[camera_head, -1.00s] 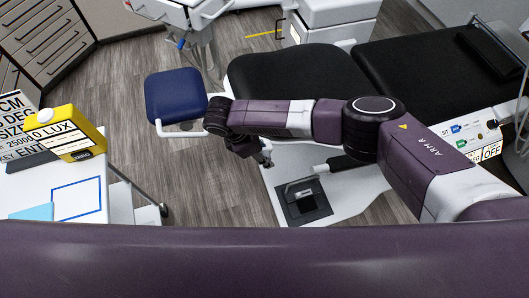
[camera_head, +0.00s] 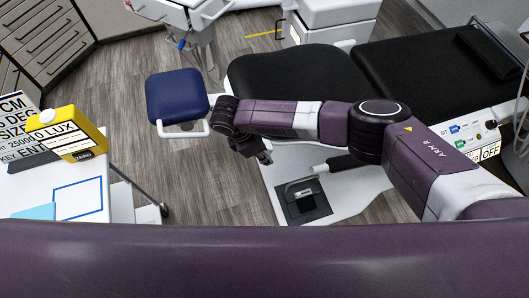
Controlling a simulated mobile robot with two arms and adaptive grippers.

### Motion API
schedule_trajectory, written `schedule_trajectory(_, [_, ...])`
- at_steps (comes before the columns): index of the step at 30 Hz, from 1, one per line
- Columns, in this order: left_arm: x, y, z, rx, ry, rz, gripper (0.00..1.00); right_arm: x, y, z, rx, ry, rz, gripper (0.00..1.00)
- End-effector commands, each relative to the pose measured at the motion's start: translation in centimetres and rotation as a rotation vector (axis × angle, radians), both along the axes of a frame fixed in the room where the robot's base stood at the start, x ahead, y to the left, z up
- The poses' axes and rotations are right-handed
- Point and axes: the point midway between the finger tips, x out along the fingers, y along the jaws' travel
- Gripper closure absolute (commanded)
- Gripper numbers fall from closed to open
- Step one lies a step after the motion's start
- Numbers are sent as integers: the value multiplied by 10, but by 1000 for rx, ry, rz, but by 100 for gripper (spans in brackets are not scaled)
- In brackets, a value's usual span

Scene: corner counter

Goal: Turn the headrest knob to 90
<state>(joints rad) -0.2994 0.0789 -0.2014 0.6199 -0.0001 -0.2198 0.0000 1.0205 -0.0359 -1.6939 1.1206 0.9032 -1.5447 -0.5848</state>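A dark blue cushion (camera_head: 178,96) on a white bracket sits at the left end of the black padded chair (camera_head: 295,82). A control panel (camera_head: 472,133) with small coloured labels and round dark controls is at the right edge, partly behind my arm. I cannot tell which control, if any, is the headrest knob. My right arm reaches in from the right across the chair. Its gripper (camera_head: 262,153) hangs below the wrist, over the floor between the cushion and the chair base. It is small and dark, and I cannot see its finger gap. My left gripper is out of view.
A yellow meter reading 0 LUX (camera_head: 75,134) stands on the white cart (camera_head: 88,172) at left, beside a sign. A black foot control (camera_head: 304,199) lies on the chair's white base. Bare wood floor (camera_head: 190,185) lies between cart and chair.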

Motion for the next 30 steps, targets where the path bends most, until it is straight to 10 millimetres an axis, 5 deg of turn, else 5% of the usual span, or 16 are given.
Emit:
schedule_trajectory(11, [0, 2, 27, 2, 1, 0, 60, 0, -5, 1, 248, 81, -5, 100])
schedule_trajectory(30, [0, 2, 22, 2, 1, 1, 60, 3, -7, -2, 537, 172, 1, 100])
